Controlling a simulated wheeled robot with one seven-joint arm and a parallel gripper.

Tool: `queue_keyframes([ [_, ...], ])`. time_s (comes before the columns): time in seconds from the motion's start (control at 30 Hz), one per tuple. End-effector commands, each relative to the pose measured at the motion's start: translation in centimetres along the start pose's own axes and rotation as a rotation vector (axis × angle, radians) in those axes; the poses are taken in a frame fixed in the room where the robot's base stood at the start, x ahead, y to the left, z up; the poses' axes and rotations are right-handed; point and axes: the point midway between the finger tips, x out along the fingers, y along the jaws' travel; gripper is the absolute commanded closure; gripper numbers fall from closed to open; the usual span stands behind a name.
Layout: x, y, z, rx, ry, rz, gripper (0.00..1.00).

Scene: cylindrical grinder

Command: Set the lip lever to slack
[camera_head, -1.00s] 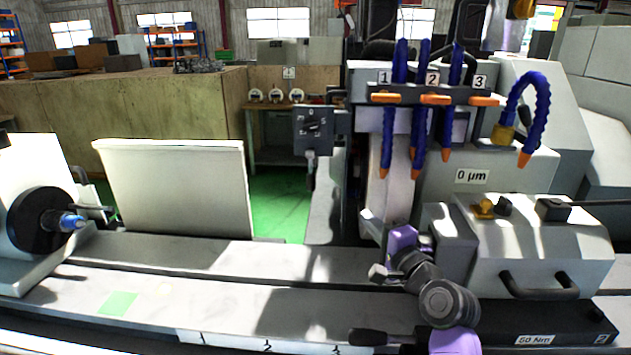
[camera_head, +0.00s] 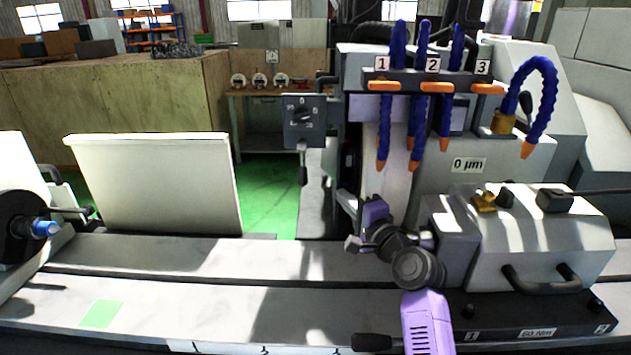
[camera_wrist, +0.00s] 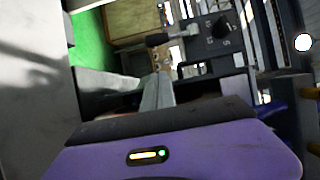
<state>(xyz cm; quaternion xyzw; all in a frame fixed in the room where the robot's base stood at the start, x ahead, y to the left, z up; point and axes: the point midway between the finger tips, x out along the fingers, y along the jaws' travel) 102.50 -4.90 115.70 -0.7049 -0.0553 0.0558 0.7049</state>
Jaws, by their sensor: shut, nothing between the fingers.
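A dark box with a round dial (camera_head: 304,115) hangs left of the wheel housing, and a lever with a black grip (camera_head: 303,168) hangs below it. The same lever (camera_wrist: 160,38) and dial (camera_wrist: 221,27) show at the top of the wrist view. A second black-knobbed lever (camera_head: 373,342) lies at the front, by the block labelled 60 Nm. No readable label tells me which is the lip lever. My gripper (camera_wrist: 158,90) is shut and empty, apart from the hanging lever. In the head view its purple body (camera_head: 375,211) is below and right of that lever; its fingertips are unclear.
Blue coolant hoses (camera_head: 398,60) with orange taps hang above the wheel housing. A grey headstock block with a handle (camera_head: 545,280) stands right of my arm. A white panel (camera_head: 160,185) stands at left. The machine bed (camera_head: 190,300) is mostly clear.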

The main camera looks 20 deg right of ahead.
Motion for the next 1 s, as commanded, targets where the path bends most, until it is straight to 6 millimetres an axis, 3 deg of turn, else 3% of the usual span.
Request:
queue_keyframes([
  [0.43,7.5,-0.2,0.0,0.001,0.0,-0.001,1.0],
  [0.5,8.3,-0.3,1.1,0.001,-0.003,0.001,1.0],
  [0.7,9.7,-0.1,2.4,0.001,0.0,0.0,1.0],
  [1.0,10.1,0.0,2.8,0.0,0.001,0.0,1.0],
])
